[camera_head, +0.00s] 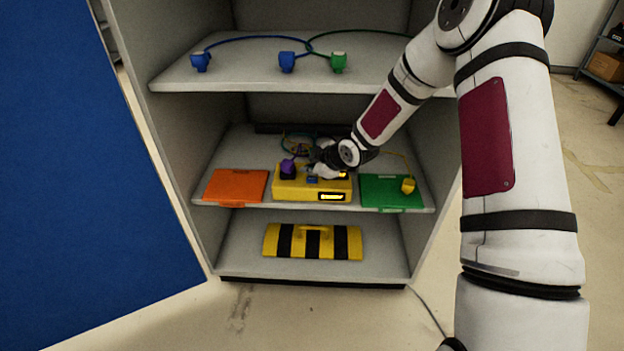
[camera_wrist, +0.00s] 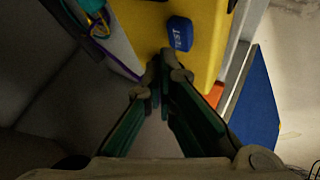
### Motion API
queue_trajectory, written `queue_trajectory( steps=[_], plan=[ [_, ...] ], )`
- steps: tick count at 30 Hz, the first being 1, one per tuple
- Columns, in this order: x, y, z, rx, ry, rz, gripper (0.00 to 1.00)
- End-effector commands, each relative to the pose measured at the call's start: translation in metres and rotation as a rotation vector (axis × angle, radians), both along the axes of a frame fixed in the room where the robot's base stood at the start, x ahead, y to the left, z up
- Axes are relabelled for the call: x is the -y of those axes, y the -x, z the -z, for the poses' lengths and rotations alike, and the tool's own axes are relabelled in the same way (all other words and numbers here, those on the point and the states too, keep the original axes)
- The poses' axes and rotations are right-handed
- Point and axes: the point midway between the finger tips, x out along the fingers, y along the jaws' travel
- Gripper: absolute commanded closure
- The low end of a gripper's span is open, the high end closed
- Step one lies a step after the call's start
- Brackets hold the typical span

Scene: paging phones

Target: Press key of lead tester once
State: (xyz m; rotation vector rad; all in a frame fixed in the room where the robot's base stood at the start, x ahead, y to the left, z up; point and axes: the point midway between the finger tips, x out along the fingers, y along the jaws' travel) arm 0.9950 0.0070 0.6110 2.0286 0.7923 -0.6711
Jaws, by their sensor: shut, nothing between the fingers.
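The lead tester (camera_head: 285,190) is a yellow box on the middle shelf, with a small lit display (camera_head: 331,196) on its front. Its blue key (camera_wrist: 180,33), marked TEST, shows on the yellow surface in the wrist view; it is a small blue spot (camera_head: 311,180) in the head view. A purple plug (camera_head: 288,169) stands at the tester's left end. My gripper (camera_wrist: 159,77) is shut and empty, its fingertips beside the key in the wrist picture, with a visible gap between them. In the head view my gripper (camera_head: 319,167) covers part of the tester's top.
An orange panel (camera_head: 236,186) lies left of the tester; a green panel (camera_head: 385,192) with a yellow plug (camera_head: 408,185) lies right. The upper shelf (camera_head: 240,78) overhangs, holding blue and green plugs. A striped case (camera_head: 312,242) lies below. Cables lie behind the tester.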

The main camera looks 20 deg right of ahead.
Motion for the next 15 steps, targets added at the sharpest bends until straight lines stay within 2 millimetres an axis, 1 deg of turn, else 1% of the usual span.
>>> queue_trajectory(
  steps=[10,15],
  plan=[
    [0.0,0.0,0.0004,0.0,0.0,0.0,1.0],
    [-0.0001,0.0,0.0057,0.0,0.0,0.0,1.0]
  ],
)
